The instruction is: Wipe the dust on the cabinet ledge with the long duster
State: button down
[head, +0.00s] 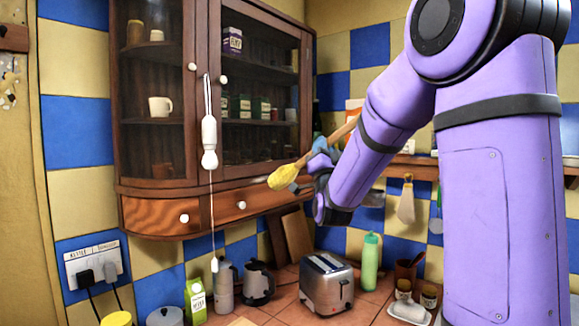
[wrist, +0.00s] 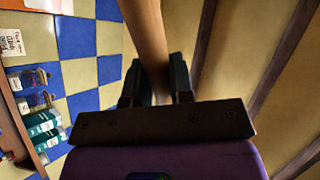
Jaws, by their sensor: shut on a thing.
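The long duster has a yellow head (head: 284,177) and a wooden handle (head: 343,133). My gripper (head: 323,152) is shut on the handle, in front of the cabinet's right side. In the wrist view the handle (wrist: 148,35) runs up between the two fingers (wrist: 155,85). The dark wooden cabinet (head: 205,130) hangs on the wall, with a ledge (head: 160,186) above its drawers. I cannot make out any dust.
A white pull on a cord (head: 209,140) hangs before the cabinet doors. Below, the counter holds a toaster (head: 327,283), a kettle (head: 257,283), a green bottle (head: 370,262) and a green carton (head: 195,301). A shelf with jars (wrist: 27,79) shows in the wrist view.

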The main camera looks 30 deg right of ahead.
jog(key=shift+w+a, duration=0.45)
jog(key=shift+w, duration=0.75)
jog(key=shift+w+a, duration=0.45)
jog(key=shift+w, duration=0.75)
jog(key=shift+w+a, duration=0.45)
jog(key=shift+w, duration=0.75)
jog(key=shift+w+a, duration=0.2)
jog(key=shift+w, duration=0.35)
jog(key=w+d, duration=0.2)
jog(key=d, duration=0.4)
jog(key=w+d, duration=0.2)
jog(key=d, duration=0.4)
jog(key=shift+w+d, duration=0.3)
jog(key=shift+d, duration=0.1)
jog(key=shift+a, duration=0.15)
jog(key=shift+s+a, duration=0.75)
jog(key=shift+a, duration=1.35)
jog(key=shift+s+a, duration=0.8)
jog(key=shift+a, duration=1.25)
jog(key=shift+s+a, duration=0.75)
jog(key=shift+a, duration=1.35)
